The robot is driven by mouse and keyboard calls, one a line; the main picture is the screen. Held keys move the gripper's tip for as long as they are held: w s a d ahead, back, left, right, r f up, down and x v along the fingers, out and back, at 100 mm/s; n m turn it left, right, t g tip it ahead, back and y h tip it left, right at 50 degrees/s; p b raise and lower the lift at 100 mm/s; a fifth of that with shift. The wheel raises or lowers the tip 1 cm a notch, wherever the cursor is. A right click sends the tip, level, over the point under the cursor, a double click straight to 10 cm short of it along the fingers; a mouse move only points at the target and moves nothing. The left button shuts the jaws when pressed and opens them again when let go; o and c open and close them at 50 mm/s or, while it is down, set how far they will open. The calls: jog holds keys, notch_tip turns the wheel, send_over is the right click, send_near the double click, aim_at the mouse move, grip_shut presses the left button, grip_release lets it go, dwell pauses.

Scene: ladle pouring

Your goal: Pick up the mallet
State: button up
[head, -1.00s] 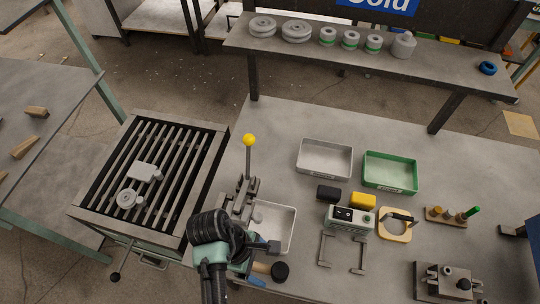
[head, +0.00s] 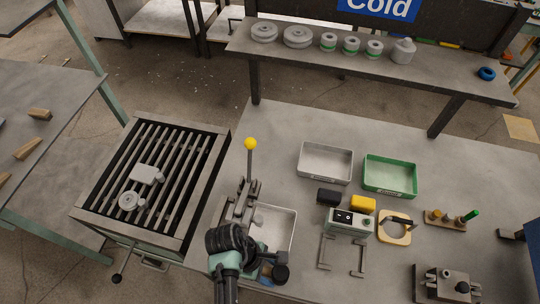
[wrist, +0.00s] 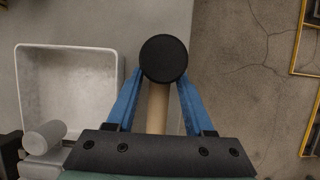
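The mallet has a round black head (head: 281,273) and a pale wooden handle. It is near the front edge of the main bench, partly hidden by my arm in the head view. In the wrist view the mallet's head (wrist: 164,58) is seen end-on, with the wooden handle (wrist: 157,108) running back toward my palm. My gripper (wrist: 160,78) is open, with one blue finger on each side of the handle and gaps between. The fingertips reach the edges of the black head; I cannot tell if they touch. In the head view my gripper (head: 267,272) is mostly hidden.
A white tray (head: 292,228) lies just beyond my gripper, also in the wrist view (wrist: 68,48). A lever fixture with a yellow knob (head: 250,144) stands left of it. A slatted table (head: 222,150) is at left.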

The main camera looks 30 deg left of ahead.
grip_shut()
jog(key=shift+r, duration=0.1)
dwell(0.9)
